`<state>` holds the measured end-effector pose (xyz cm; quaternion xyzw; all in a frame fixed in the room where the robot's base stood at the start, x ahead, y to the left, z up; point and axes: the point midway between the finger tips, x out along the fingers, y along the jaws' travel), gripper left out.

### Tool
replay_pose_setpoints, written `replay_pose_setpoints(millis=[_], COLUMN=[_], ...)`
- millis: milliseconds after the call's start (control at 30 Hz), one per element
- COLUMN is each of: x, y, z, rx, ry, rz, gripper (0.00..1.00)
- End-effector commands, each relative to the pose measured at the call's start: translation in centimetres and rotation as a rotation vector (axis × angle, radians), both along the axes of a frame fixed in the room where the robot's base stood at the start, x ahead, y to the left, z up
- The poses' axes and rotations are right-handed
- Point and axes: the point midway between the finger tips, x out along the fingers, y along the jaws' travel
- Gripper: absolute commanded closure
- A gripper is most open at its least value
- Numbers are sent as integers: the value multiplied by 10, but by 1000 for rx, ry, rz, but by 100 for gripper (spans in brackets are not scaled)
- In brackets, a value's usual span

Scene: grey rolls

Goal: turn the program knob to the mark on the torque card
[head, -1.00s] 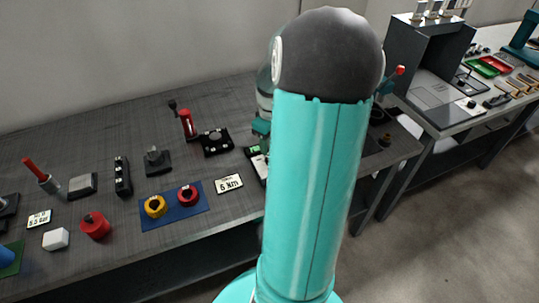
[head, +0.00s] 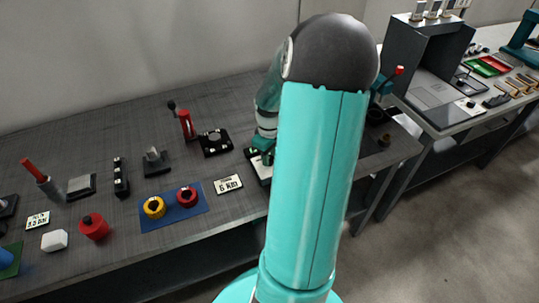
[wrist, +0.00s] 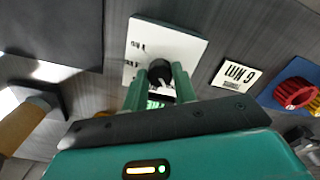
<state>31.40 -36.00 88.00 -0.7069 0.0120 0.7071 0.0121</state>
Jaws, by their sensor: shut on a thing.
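The program knob (wrist: 160,70) is a dark round knob on a white panel (wrist: 184,50) in the wrist view. My gripper (wrist: 159,80) has its two green fingers on either side of the knob and is shut on it. The fingers hide part of the panel, and the knob's pointer cannot be made out. In the head view my gripper (head: 261,156) is down at the panel (head: 264,172), partly behind my arm. The torque card (head: 228,184) lies left of the panel and reads 6 Nm. It shows upside down in the wrist view (wrist: 235,76).
A blue mat (head: 173,217) with a yellow ring (head: 154,207) and a red ring (head: 187,196) lies left of the card. A black plate with a round dial (head: 214,142) and a red-handled lever (head: 187,124) stand behind. The bench's front edge is close.

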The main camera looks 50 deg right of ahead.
Motion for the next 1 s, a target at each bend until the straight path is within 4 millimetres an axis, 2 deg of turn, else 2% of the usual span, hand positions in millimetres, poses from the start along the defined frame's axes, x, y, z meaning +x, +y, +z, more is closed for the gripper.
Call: replay_pose_setpoints(millis=[267, 467, 1000], x=[1, 1, 2], y=[0, 0, 1], z=[0, 0, 1], rx=[-1, -1, -2], ry=[-1, 0, -3], rz=[-31, -124, -601], gripper=[95, 95, 95])
